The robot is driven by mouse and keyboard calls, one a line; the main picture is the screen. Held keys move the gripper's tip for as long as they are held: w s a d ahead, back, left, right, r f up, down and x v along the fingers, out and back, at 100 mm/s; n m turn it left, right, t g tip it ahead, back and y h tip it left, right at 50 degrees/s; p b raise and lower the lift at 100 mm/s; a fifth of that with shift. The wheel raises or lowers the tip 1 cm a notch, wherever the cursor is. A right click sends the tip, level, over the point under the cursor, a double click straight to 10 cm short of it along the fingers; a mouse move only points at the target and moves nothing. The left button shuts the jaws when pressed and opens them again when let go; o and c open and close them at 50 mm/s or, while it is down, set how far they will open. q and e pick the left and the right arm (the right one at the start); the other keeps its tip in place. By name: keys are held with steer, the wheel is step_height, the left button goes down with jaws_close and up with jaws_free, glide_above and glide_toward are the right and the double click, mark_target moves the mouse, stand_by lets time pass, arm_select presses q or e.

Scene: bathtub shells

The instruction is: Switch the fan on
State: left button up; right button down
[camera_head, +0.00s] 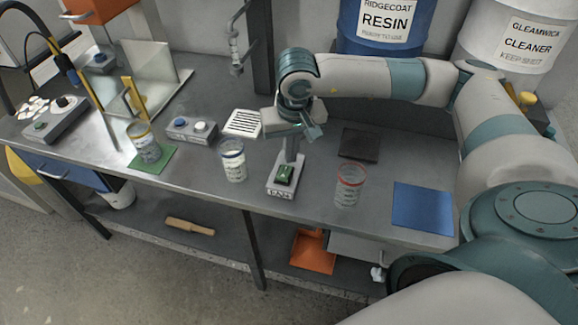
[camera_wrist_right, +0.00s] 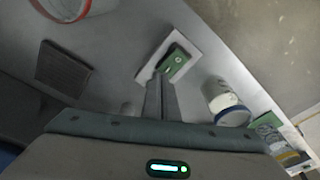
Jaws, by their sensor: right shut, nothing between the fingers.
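The fan switch (camera_head: 283,190) is a pale box with a green rocker (camera_head: 285,174), standing near the front edge of the workbench; its front label seems to read FAN. My right gripper (camera_head: 289,163) points down over it, fingers shut and empty, tips at or just above the rocker. In the right wrist view, the shut fingers (camera_wrist_right: 161,80) end beside the green rocker (camera_wrist_right: 174,65) on its pale base (camera_wrist_right: 187,46). I cannot tell whether they touch it, or which way the rocker is set. No fan shows clearly. My left gripper is not in view.
A clear cup with a red rim (camera_head: 349,184) stands right of the switch; a blue-rimmed cup (camera_head: 232,160) stands left. A blue mat (camera_head: 423,208) lies at right.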

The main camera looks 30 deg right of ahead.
mark_target(287, 168)
arm_select(q)
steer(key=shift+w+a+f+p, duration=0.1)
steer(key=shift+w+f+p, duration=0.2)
steer(key=shift+p, duration=0.35)
arm_select(e)
steer(key=shift+w+a+r, duration=0.1)
steer(key=shift+a+r, duration=0.15)
steer(key=shift+r, duration=0.65)
steer(key=shift+a+r, duration=0.2)
steer(key=shift+r, duration=0.7)
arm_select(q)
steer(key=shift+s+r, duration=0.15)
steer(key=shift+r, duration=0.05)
arm_select(e)
steer(key=shift+r, duration=0.15)
